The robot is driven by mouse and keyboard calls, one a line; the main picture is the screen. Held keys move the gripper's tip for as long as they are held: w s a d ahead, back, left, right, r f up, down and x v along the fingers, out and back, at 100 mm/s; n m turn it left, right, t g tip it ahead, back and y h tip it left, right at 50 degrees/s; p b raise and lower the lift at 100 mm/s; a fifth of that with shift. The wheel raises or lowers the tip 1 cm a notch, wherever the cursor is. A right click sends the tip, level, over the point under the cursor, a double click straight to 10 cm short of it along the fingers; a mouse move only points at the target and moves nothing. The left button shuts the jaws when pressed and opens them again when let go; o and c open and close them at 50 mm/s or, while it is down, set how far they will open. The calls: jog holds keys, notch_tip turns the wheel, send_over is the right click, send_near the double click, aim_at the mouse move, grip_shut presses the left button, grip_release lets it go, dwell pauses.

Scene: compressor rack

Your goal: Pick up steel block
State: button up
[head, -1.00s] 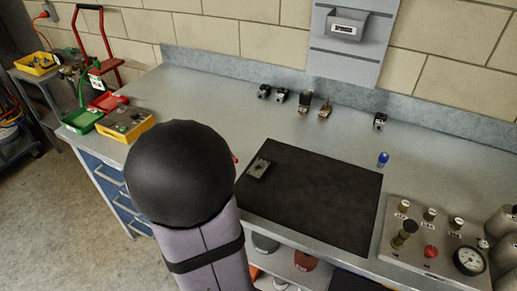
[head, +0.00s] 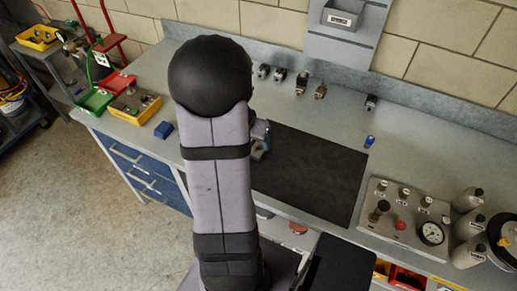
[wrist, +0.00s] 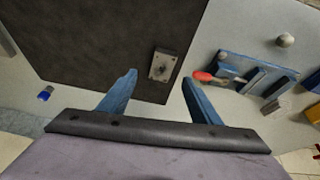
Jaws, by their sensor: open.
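The steel block (wrist: 162,65), a small grey rectangular plate with a dark hole, lies on the black mat near its edge in the wrist view. My gripper (wrist: 159,79) is open, its two blue fingers spread. The block shows just beyond the fingertips, roughly in line with the gap and towards the right finger. Nothing is held. In the head view my arm hides most of the gripper and the mat's left end, so I cannot clearly make out the block there.
The black mat (head: 313,178) is otherwise bare. A blue fixture with a red-tipped part (wrist: 203,76) lies right of the block in the wrist view. Several small fittings line the back.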

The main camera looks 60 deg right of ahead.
aim_at(259, 148)
jog(key=shift+w+m, duration=0.15)
jog(key=shift+m, duration=0.45)
jog(key=shift+f, duration=0.1)
jog(key=shift+d+x, duration=0.2)
jog(key=shift+x, duration=3.4)
jog(key=shift+w, duration=0.1)
grip_shut()
jog(key=shift+r, duration=0.25)
